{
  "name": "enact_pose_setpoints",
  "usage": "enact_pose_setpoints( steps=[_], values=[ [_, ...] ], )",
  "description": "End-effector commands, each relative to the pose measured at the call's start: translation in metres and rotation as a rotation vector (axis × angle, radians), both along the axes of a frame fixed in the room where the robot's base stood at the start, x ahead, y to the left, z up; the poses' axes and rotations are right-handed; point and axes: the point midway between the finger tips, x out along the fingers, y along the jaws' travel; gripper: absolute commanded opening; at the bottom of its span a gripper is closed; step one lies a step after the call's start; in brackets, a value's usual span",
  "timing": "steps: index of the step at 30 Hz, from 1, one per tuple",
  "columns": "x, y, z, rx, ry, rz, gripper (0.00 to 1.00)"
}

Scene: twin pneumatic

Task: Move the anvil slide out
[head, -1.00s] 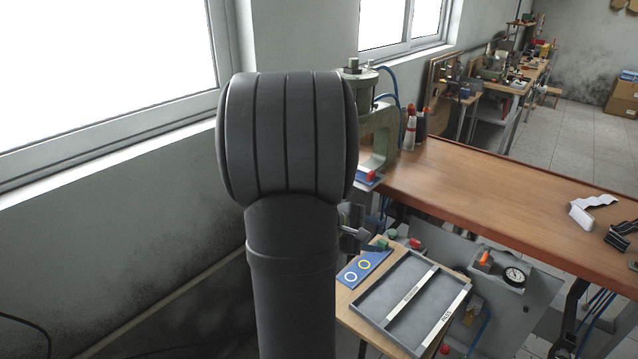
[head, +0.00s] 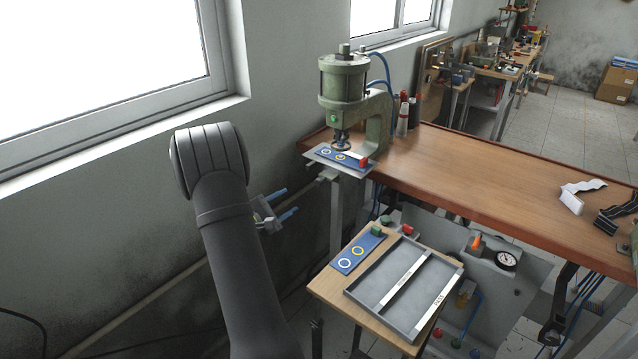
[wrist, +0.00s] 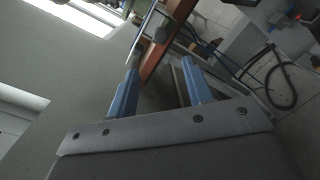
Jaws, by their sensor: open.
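The green press (head: 343,82) stands at the bench's left end. Under its ram lies the anvil slide, a flat plate (head: 353,170) carrying a blue strip (head: 328,156) with a white ring and a yellow ring. A red block (head: 364,162) sits at the strip's right end. A grey bar (head: 327,174) shows below the plate's front edge. My gripper (head: 291,201) is open and empty, left of and lower than the slide, apart from it. In the wrist view, the two blue fingers of my gripper (wrist: 160,88) are spread with nothing between them.
A small wooden table (head: 325,287) stands below, with a blue ringed strip (head: 352,259), green and red blocks, and a grey two-part tray (head: 375,287). The wall and window are close on the left. A gauge (head: 507,261) is at right. The bench middle is clear.

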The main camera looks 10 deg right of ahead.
Motion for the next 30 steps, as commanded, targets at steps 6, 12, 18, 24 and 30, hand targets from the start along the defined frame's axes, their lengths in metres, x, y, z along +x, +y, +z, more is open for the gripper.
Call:
enact_pose_setpoints(
  steps=[6, 12, 18, 24, 30],
  values=[
    [0.031, -0.039, 0.000, 0.001, -0.002, -0.006, 0.46],
    [0.059, -0.072, 0.000, 0.002, -0.001, -0.005, 0.46],
    [0.082, -0.099, 0.000, 0.002, 0.000, -0.003, 0.46],
    [0.094, -0.112, 0.000, 0.002, 0.000, -0.001, 0.46],
    [0.096, -0.114, 0.000, 0.002, 0.001, -0.001, 0.46]
  ],
)
